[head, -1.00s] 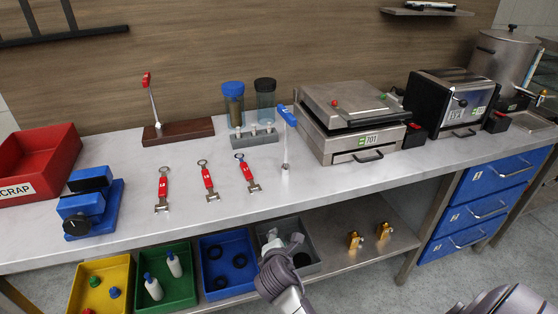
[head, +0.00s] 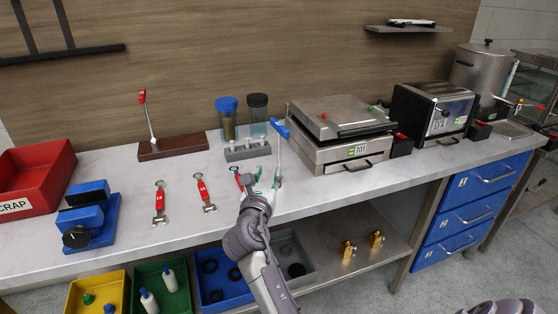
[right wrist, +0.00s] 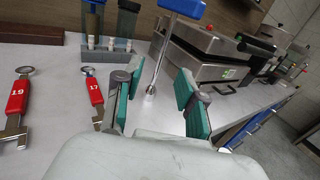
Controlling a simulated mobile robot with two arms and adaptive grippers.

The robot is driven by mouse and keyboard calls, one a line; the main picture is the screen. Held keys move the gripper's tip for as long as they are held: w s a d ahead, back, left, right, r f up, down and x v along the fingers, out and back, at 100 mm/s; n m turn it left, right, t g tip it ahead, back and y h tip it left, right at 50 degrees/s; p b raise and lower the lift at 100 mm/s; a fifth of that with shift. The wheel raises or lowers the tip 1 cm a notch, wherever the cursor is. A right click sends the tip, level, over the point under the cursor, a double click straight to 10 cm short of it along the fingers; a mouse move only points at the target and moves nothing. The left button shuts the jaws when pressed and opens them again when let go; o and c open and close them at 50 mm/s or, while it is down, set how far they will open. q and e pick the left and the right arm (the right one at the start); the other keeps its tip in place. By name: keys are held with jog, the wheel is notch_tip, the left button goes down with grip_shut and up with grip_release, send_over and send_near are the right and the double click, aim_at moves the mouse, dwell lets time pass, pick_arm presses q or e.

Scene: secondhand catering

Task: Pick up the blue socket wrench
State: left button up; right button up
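The blue socket wrench (head: 280,129) stands upright on the counter, with a blue cross handle on top of a thin silver shaft. In the right wrist view its blue handle (right wrist: 183,7) is at the top and its shaft runs down to the counter. My right gripper (head: 265,181) is open and empty at the wrench's lower part. In the right wrist view the green-padded fingers (right wrist: 160,85) stand on either side of the shaft in the picture, apart from it.
Several red-handled tools (head: 203,192) lie to the left, one partly hidden by my gripper. A metal press (head: 340,140) is close on the right. Bins (head: 222,290) sit on the lower shelf.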

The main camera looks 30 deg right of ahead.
aim_at(279, 149)
jog(key=x, duration=1.3)
jog(key=shift+d+p, duration=0.4)
jog(key=shift+d, duration=0.15)
jog(key=shift+s, duration=0.1)
jog(key=shift+c, duration=0.3)
grip_shut()
jog(key=shift+r, duration=0.1)
